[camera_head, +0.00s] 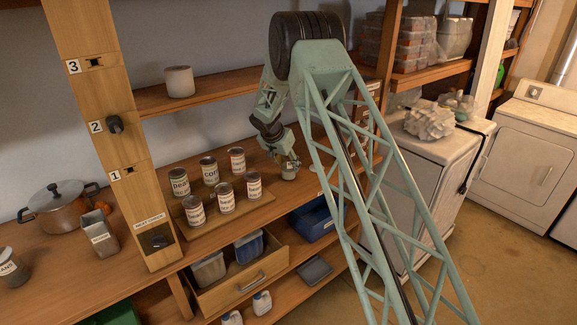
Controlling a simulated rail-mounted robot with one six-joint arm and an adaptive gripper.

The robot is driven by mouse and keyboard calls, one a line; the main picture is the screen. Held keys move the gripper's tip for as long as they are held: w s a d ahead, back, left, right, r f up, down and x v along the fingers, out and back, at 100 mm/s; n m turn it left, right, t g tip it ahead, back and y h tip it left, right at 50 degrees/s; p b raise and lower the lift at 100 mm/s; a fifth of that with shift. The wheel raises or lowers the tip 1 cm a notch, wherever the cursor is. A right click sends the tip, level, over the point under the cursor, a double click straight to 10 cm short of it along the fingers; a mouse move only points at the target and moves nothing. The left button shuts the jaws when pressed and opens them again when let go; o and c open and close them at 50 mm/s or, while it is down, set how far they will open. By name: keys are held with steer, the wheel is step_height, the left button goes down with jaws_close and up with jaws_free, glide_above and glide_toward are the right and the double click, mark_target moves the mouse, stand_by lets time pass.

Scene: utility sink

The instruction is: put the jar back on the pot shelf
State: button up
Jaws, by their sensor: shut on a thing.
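My gripper (287,158) points down over the wooden counter, to the right of the cans, and is shut on a small greyish jar (289,172). My gripper hides the top of the jar. I cannot tell whether the jar's base touches the counter (270,180). A wooden shelf (215,92) runs along the wall above the counter, behind my gripper. A white pot-like container (179,82) stands on its left part. I cannot tell for sure that this is the pot shelf.
Several labelled cans (225,196) stand on a tray left of my gripper. A drawer (240,275) hangs open below. A wooden post (115,130) carries numbered hooks. A metal pot (58,207) stands at left. The shelf right of the white container looks clear up to my arm.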

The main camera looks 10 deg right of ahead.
steer(key=o, duration=1.1)
steer(key=shift+c, duration=0.2)
steer(key=shift+r, duration=0.1)
steer(key=shift+r, duration=0.2)
steer(key=v, duration=1.1)
steer(key=shift+s+a+r, duration=0.15)
steer(key=shift+s+r, duration=0.05)
steer(key=shift+r, duration=0.05)
